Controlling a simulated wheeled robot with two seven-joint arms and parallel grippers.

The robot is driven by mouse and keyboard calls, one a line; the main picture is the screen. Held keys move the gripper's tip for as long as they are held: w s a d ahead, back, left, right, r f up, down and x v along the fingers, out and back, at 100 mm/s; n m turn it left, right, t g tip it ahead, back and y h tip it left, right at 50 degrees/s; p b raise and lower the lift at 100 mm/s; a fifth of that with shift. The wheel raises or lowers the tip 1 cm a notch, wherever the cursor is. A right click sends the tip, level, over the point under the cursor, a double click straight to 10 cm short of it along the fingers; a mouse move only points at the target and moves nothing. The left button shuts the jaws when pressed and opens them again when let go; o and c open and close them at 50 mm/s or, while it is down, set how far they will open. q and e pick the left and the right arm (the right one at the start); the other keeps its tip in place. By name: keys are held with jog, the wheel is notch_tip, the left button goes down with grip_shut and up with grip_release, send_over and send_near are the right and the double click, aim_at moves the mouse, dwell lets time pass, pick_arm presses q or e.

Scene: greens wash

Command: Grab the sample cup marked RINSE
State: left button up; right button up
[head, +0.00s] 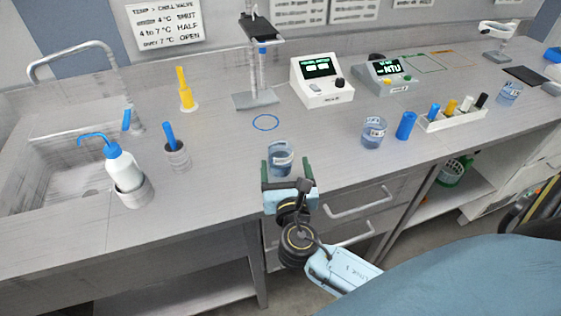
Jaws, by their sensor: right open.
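A clear blue-tinted cup (281,157) with a pale label stands upright near the counter's front edge. Its label is too small to read. My right gripper (287,172) is open at this cup, with one dark green finger to each side in the picture; I cannot tell whether either touches it. A second similar cup (373,133) stands further right, and a third (509,92) is at the far right. I cannot read which one is marked RINSE. My left gripper is out of view.
A blue ring (265,122) is marked on the counter (220,193) behind the near cup. A white wash bottle (122,168) in a holder and a sink (60,170) are left. A rack (450,122) of colored bottles and a blue cylinder (406,125) are right.

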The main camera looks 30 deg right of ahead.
aim_at(280, 145)
jog(key=x, duration=0.6)
jog(key=shift+w+a+r, duration=0.25)
jog(key=shift+w+r, duration=0.05)
jog(key=shift+w, duration=0.05)
jog(key=c, duration=1)
jog(key=shift+c, duration=0.6)
jog(key=shift+r, duration=0.1)
